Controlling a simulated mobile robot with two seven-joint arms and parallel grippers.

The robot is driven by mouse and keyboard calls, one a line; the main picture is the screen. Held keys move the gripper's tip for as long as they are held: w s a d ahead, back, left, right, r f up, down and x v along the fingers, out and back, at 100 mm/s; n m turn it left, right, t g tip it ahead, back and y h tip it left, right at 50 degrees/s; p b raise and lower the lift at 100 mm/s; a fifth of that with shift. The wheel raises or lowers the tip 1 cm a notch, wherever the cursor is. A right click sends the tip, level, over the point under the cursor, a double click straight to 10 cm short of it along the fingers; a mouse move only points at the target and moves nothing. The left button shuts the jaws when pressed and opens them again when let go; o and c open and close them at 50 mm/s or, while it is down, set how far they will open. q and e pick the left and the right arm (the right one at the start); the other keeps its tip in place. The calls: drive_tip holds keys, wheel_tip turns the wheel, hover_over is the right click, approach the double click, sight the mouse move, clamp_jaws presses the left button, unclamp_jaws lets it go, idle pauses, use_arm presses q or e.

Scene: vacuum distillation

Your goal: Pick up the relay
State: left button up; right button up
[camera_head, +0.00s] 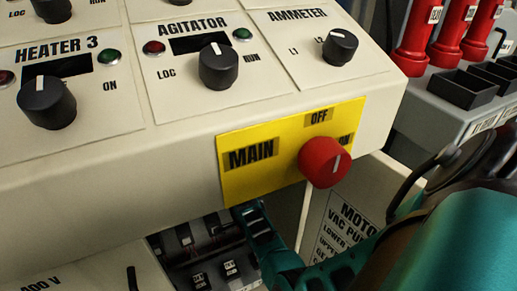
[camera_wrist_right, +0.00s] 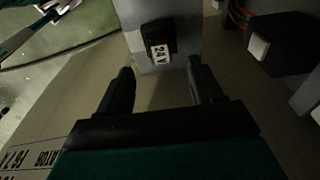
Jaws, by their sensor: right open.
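My right gripper (camera_wrist_right: 161,68) is open in the right wrist view, with its two dark fingers spread apart. A small black block with a white "24 V" label (camera_wrist_right: 160,52) sits on a grey upright panel ahead of the fingers, roughly in line with the gap between them. It may be the relay; I cannot tell for sure. I cannot tell how far the fingertips are from it. In the head view, my teal right arm reaches in from the lower right. Part of its gripper end shows beneath the control panel. My left gripper is not in view.
A black box with a pale square face (camera_wrist_right: 281,39) and red wires stand right of the label. The control panel (camera_head: 190,140) with its red MAIN knob (camera_head: 325,162) overhangs the cabinet interior (camera_head: 208,250). Dark cables and red fuses (camera_head: 418,40) are at the right.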

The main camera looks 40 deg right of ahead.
wheel_tip(320, 180, down, 2)
drive_tip(key=shift+d+b, duration=0.1)
drive_tip(key=shift+b, duration=0.4)
drive_tip(key=shift+d+f+b, duration=0.1)
drive_tip(key=shift+f+b, duration=0.3)
drive_tip(key=shift+b, duration=0.05)
drive_tip(key=f+b, duration=0.2)
drive_tip(key=b, duration=0.1)
drive_tip(key=f+b, duration=0.1)
drive_tip(key=f, duration=0.1)
drive_tip(key=shift+s+d+f+b, duration=0.1)
drive_tip(key=shift+d+b, duration=0.15)
drive_tip(key=shift+b, duration=0.15)
drive_tip(key=shift+f+b, duration=0.4)
drive_tip(key=shift+b, duration=0.05)
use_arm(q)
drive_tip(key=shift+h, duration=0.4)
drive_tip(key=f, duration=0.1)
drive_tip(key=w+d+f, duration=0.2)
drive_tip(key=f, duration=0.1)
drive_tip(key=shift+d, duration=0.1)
use_arm(e)
drive_tip(key=shift+r, duration=0.1)
drive_tip(key=c, duration=1.1)
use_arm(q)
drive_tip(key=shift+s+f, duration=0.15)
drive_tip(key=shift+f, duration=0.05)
